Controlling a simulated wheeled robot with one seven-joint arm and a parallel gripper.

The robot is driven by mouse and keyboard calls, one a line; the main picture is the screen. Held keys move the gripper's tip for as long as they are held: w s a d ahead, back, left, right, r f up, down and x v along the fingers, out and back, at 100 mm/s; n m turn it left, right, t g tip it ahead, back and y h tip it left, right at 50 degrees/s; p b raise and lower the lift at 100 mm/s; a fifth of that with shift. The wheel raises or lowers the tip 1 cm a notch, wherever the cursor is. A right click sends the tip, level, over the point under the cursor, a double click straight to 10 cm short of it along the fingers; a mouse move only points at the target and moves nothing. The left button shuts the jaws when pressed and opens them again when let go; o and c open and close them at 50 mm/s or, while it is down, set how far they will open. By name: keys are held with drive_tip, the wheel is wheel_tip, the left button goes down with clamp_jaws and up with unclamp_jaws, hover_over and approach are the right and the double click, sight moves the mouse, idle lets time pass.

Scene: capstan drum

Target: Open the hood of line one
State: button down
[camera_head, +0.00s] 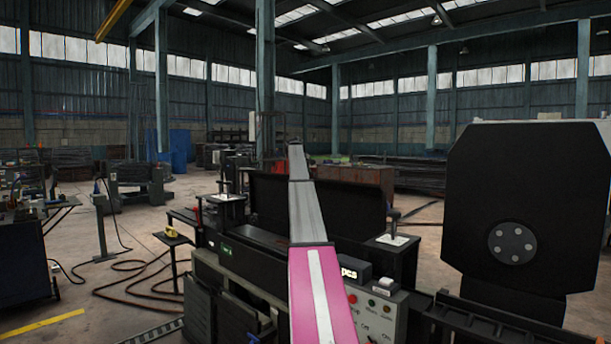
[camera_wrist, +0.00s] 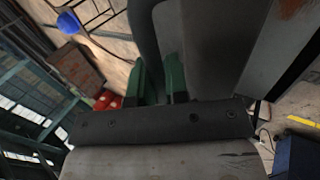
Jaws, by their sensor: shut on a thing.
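In the wrist view my gripper (camera_wrist: 157,72) has two green fingers on either side of a dark, rounded bar (camera_wrist: 145,35), and is shut on it. The bar looks like a handle, but its far end is out of view. A broad grey surface (camera_wrist: 212,45) lies right beside it. In the head view a long black panel (camera_head: 352,208), apparently the hood, stands upright along the machine at the middle. My arm crosses in front of it and hides part of it. My gripper is not clearly visible there.
A control box (camera_head: 376,312) with buttons and a small display (camera_head: 356,270) sits at the machine's front. A large black plate (camera_head: 545,190) with a round hub stands close on the right. Cables (camera_head: 125,290) lie on the open floor to the left.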

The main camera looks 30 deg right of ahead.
drive_tip(key=c, duration=1.2)
unclamp_jaws()
drive_tip(key=shift+o, duration=0.2)
drive_tip(key=shift+a+r, duration=0.1)
drive_tip(key=v, duration=1)
drive_tip(key=shift+r, duration=0.25)
drive_tip(key=shift+a, duration=0.1)
drive_tip(key=s+a+f+y, duration=0.1)
drive_tip(key=s+a+f, duration=0.65)
drive_tip(key=f, duration=0.75)
drive_tip(key=s+a+f+m+y, duration=0.1)
drive_tip(key=s+a+f, duration=0.4)
drive_tip(key=a+f, duration=0.8)
drive_tip(key=s+a+f+y, duration=0.1)
drive_tip(key=s+a+f, duration=0.6)
drive_tip(key=f, duration=1)
drive_tip(key=s+a+f+m+y, duration=0.1)
drive_tip(key=s+a+f, duration=0.5)
drive_tip(key=s, duration=0.6)
drive_tip(key=s+a+f+m+g+y, duration=0.1)
drive_tip(key=s+a+f, duration=0.6)
drive_tip(key=s, duration=0.4)
drive_tip(key=s+a+f+m+g, duration=0.1)
drive_tip(key=s+a+f, duration=0.6)
drive_tip(key=s, duration=0.5)
drive_tip(key=shift+s+a+f+y, duration=0.2)
drive_tip(key=shift+s+f+y, duration=0.15)
drive_tip(key=shift+f, duration=0.45)
